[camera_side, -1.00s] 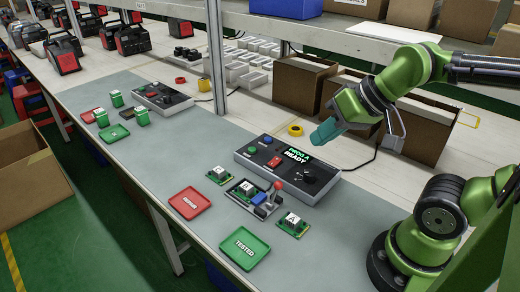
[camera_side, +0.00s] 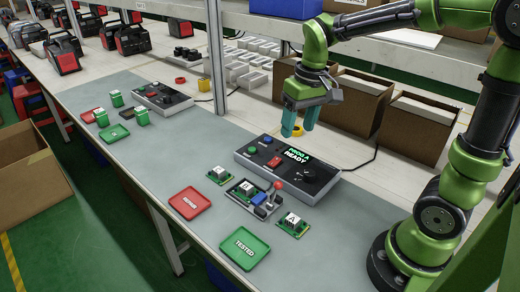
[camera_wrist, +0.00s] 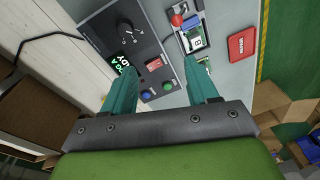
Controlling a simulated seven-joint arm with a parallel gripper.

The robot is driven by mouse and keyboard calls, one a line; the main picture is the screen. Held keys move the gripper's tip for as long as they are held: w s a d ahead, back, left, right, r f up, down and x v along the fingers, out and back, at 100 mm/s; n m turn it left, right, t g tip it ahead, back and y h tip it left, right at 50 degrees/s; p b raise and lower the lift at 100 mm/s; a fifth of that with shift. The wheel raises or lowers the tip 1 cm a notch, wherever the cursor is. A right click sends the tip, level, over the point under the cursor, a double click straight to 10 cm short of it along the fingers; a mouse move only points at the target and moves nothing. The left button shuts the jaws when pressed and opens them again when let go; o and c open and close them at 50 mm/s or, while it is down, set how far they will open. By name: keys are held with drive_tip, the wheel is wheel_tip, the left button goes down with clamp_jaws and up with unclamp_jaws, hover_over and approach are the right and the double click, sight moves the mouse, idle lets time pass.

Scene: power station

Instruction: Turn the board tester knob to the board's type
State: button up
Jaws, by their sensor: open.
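The board tester (camera_side: 288,164) is a grey box on the bench with a lit display (camera_side: 296,157) reading "PROG A READY". Its black round knob (camera_side: 312,175) is on the right of its top face; the knob also shows in the wrist view (camera_wrist: 128,32). A board (camera_side: 245,190) sits in the fixture in front of the tester; its label looks like B in the wrist view (camera_wrist: 197,42). My gripper (camera_side: 300,128) is open and empty, above and behind the tester, apart from the knob. In the wrist view its teal fingers (camera_wrist: 162,75) are spread.
Loose boards lie left (camera_side: 220,175) and right (camera_side: 292,224) of the fixture; the right one is marked A. A red-handled lever (camera_side: 276,190) stands by the fixture. A red tray (camera_side: 190,202) and green "TESTED" tray (camera_side: 244,248) lie in front. Cardboard boxes (camera_side: 420,127) stand behind.

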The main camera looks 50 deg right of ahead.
sight(309, 172)
drive_tip(key=shift+w+d+f+n+g, duration=0.55)
drive_tip(key=shift+w+d+n+g, duration=0.95)
drive_tip(key=shift+w+d+g, duration=1.25)
drive_tip(key=shift+h, duration=0.3)
drive_tip(key=x, duration=1.6)
drive_tip(key=shift+s+a+f, duration=0.1)
drive_tip(key=shift+s+a, duration=0.1)
drive_tip(key=shift+s, duration=0.15)
drive_tip(key=c, duration=1)
